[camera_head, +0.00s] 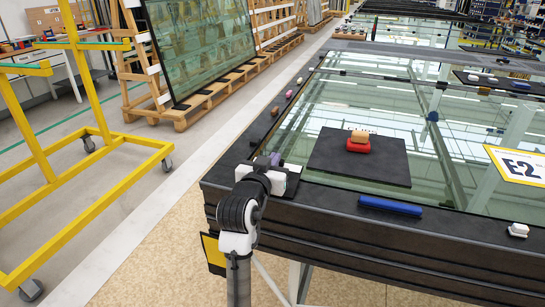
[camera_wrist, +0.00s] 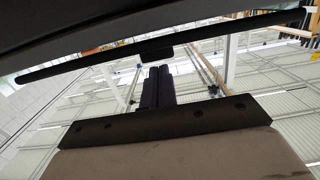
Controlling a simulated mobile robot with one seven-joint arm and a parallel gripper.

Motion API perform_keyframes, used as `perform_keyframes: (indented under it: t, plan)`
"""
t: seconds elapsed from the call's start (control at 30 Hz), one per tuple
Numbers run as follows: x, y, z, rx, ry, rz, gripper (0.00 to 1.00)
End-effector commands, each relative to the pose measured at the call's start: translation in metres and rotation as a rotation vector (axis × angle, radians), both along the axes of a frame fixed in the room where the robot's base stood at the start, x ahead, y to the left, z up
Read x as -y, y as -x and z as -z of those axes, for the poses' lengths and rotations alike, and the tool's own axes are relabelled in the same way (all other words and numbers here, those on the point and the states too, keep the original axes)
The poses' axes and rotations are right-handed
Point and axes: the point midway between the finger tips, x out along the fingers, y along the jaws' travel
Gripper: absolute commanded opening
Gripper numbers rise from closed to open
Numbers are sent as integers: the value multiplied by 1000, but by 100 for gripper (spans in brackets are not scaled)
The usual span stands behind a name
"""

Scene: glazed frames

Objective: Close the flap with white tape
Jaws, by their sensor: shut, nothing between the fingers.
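I cannot make out a flap with white tape in either view. A long dark bar (camera_wrist: 95,62) with a small block on it crosses the upper wrist view; I cannot tell whether it belongs to a flap. My gripper (camera_head: 275,159) is at the near left corner of the glass-topped table in the head view, by its black rim. In the wrist view my gripper's dark fingers (camera_wrist: 158,72) are together with nothing between them. Their tips point at the small block, and I cannot tell whether they touch it.
The table's black rim (camera_head: 400,255) surrounds glass. A black panel (camera_head: 325,160) bears a yellow block (camera_head: 360,136) on a red one (camera_head: 358,147). A blue bar (camera_head: 390,206) and a white piece (camera_head: 518,230) lie on the front rim. A yellow trolley (camera_head: 95,150) stands left; floor between is clear.

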Motion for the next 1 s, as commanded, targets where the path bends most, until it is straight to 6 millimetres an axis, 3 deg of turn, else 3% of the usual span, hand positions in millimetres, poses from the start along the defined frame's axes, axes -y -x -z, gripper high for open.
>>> perform_keyframes:
  t: [0.43,0.57,0.87,1.0]
  plan:
    - [2,-4,0,-76,-24,2,0]
    - [4,-10,16,-103,-33,3,0]
    - [3,-10,10,-101,-33,1,0]
    - [6,-14,-4,-101,-33,2,0]
